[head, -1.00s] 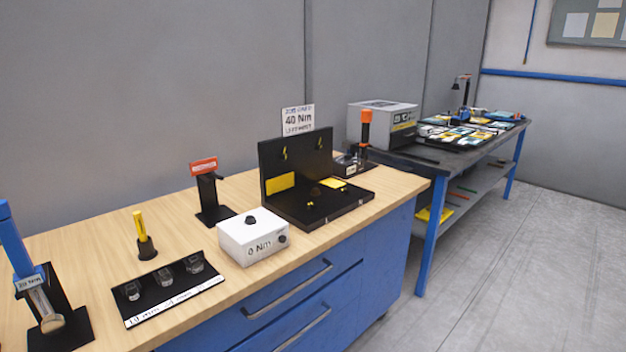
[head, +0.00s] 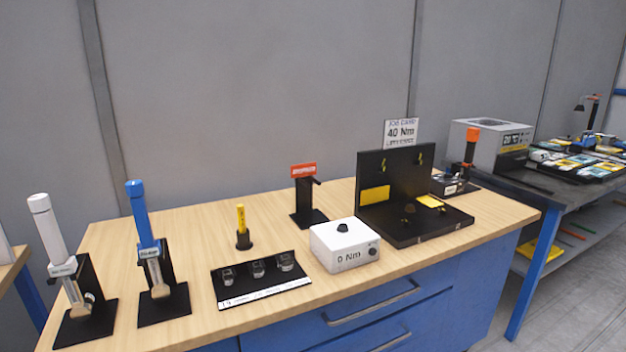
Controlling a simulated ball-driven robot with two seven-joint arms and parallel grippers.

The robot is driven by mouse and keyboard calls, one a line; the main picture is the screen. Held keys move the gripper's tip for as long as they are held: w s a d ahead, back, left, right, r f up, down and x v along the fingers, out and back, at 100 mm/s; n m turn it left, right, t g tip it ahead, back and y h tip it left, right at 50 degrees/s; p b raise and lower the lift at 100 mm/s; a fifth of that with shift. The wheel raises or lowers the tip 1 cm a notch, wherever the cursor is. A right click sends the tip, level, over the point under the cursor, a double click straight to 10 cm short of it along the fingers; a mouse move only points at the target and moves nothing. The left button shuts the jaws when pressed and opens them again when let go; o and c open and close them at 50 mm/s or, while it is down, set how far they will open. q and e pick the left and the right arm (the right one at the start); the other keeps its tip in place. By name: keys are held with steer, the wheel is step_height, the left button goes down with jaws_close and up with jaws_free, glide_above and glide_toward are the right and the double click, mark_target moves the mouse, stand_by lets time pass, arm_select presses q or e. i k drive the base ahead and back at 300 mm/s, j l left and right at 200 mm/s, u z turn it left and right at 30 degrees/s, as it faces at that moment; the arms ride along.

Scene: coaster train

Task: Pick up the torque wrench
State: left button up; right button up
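Wrench-like tools stand upright in black holders on the wooden bench. One has a blue handle (head: 139,212), with a label and a metal head low in its stand. One to its left has a white handle (head: 46,227) and a similar metal head. An orange-handled tool (head: 471,146) stands at the bench's far right. I cannot tell from the labels which one is the torque wrench. Neither of my grippers shows in the head view.
The wooden bench top (head: 180,232) also holds a socket tray (head: 262,297), a yellow-handled tool (head: 241,220), a red-topped black stand (head: 304,197), a white "0 Nm" box (head: 328,258) and a black fixture (head: 400,235) with a "40 Nm" card (head: 401,132). A cluttered grey table (head: 560,186) stands right.

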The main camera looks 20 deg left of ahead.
mark_target(61, 265)
steer(key=u, duration=1.95)
